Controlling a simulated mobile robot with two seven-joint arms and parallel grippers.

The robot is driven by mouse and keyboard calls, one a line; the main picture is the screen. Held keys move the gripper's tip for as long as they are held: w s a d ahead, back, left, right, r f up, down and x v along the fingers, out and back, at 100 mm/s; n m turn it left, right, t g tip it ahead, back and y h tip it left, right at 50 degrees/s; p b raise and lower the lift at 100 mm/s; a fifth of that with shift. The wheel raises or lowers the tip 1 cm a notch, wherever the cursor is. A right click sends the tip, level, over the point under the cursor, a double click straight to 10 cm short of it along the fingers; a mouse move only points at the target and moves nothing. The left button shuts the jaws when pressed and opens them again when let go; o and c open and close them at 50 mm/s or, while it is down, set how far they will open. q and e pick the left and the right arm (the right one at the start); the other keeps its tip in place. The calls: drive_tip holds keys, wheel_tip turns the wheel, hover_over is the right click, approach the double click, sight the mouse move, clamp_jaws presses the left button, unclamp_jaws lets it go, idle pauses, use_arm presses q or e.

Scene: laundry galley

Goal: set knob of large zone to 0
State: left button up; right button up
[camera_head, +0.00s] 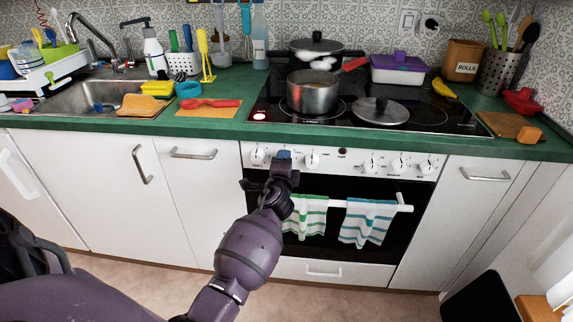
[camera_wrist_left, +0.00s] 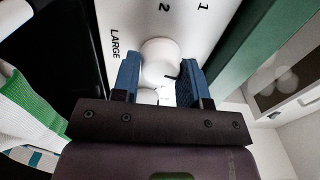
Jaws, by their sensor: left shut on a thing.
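The oven's white control panel (camera_head: 328,160) carries a row of white knobs below the hob. My left gripper (camera_head: 284,155) reaches up to the left part of this panel and hides the knob there in the head view. In the left wrist view, the blue fingers of my left gripper (camera_wrist_left: 160,75) are shut on a round white knob (camera_wrist_left: 158,52), one on each side. The word LARGE is printed beside this knob, with the numerals 1 and 2 nearby. The knob's exact setting cannot be told. My right gripper is not in view.
Green-striped (camera_head: 305,216) and blue-striped (camera_head: 367,221) towels hang on the oven handle (camera_head: 404,208), close to my left arm. A steel pot (camera_head: 313,97) and a lid (camera_head: 381,111) are on the black hob.

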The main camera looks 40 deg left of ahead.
use_arm(q)
drive_tip(key=shift+n, duration=1.1)
drive_tip(key=o, duration=0.9)
drive_tip(key=v, duration=0.7)
drive_tip(key=shift+s, duration=0.3)
